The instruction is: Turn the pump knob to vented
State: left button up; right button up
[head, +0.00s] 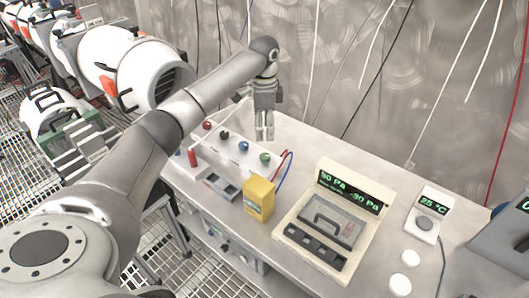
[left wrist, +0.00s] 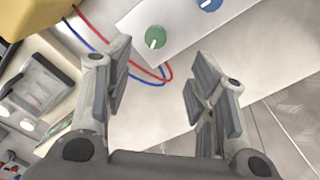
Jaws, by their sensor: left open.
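A white panel (head: 232,153) on the bench carries a row of knobs: red (head: 207,125), black (head: 224,135), blue (head: 243,146) and green (head: 265,158). I cannot read any labels, so I cannot tell which is the pump knob. My left gripper (head: 265,133) is open and points down above the panel's far right part, apart from the knobs. In the left wrist view the green knob (left wrist: 155,37), with a white pointer mark, lies beyond the fingers (left wrist: 162,80); the blue knob (left wrist: 208,3) is cut by the top edge. Nothing is between the fingers. My right gripper is not in view.
A yellow meter (head: 258,198) with red and blue leads stands in front of the panel. A pressure unit (head: 343,210) reading 50 Pa and -30 Pa and a 25 °C unit (head: 427,214) stand to the right. Cables hang along the back wall. White round pieces (head: 411,257) lie front right.

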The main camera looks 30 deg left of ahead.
aim_at(264, 155)
pick_arm(q)
jog(key=f, duration=0.3)
jog(key=s+f, duration=0.1)
jog(key=shift+d+f+p, duration=0.25)
jog(key=shift+d+p, duration=0.05)
jog(key=shift+p, duration=0.1)
jog(key=f, duration=0.3)
jog(key=shift+w+a+f, duration=0.1)
jog(key=shift+w+f, duration=0.05)
jog(key=shift+w, duration=0.05)
notch_tip(264, 155, down, 2)
jog(key=shift+f, duration=0.25)
jog(key=shift+c, duration=0.4)
jog(key=c, duration=0.9)
jog(key=shift+p, duration=0.35)
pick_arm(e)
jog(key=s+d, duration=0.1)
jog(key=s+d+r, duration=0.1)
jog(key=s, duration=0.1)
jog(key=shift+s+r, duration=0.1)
